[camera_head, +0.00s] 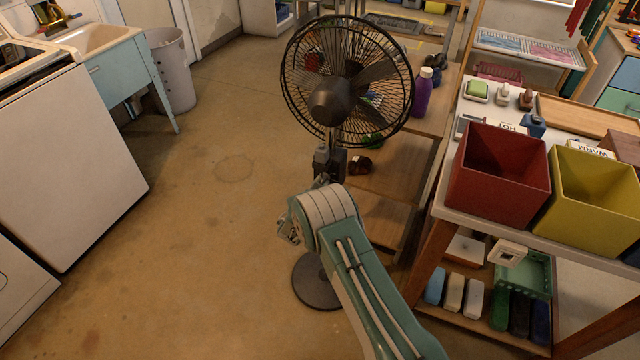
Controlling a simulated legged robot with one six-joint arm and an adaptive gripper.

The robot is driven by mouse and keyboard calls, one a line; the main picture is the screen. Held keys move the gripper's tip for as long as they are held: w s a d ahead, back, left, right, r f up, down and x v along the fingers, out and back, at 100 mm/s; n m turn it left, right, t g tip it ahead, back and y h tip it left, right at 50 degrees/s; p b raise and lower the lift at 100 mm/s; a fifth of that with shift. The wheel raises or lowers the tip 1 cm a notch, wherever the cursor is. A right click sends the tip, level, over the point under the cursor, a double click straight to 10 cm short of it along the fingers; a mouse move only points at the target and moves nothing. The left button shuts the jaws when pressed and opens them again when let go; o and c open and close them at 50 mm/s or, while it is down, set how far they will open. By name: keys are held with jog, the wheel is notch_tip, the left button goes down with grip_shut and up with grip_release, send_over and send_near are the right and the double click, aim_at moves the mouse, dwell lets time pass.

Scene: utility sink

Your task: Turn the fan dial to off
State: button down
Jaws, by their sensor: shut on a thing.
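A black pedestal fan (346,82) stands upright in the middle of the head view, with a round wire cage and a dark round base (316,288) on the floor. Its dark control housing (333,160) is on the pole below the cage. My green and white arm reaches up from the lower right to this housing. My gripper (321,181) is at the housing, shut on the fan dial. The dial and most of the fingers are hidden by my arm and are too small to make out. The dial's setting cannot be read.
A white table with a red bin (498,174) and a yellow bin (592,196) stands close on the right. A wooden bench with a purple bottle (422,92) is behind the fan. A white appliance (70,160) is at the left. Floor left of the fan is clear.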

jog(key=shift+s+d+f+n, duration=0.15)
jog(key=shift+f+n, duration=0.1)
jog(key=shift+n, duration=0.5)
jog(key=shift+s+d+f+n, duration=0.1)
jog(key=shift+d+f+n, duration=0.1)
jog(key=shift+n, duration=0.55)
jog(key=c, duration=0.6)
grip_release()
jog(key=shift+w, duration=0.1)
jog(key=shift+w+r, duration=0.1)
jog(key=shift+r, duration=0.15)
jog(key=shift+a, duration=0.15)
jog(key=shift+s+a, duration=0.15)
jog(key=shift+s, duration=0.1)
jog(key=v, duration=1.1)
jog(key=shift+s, duration=0.25)
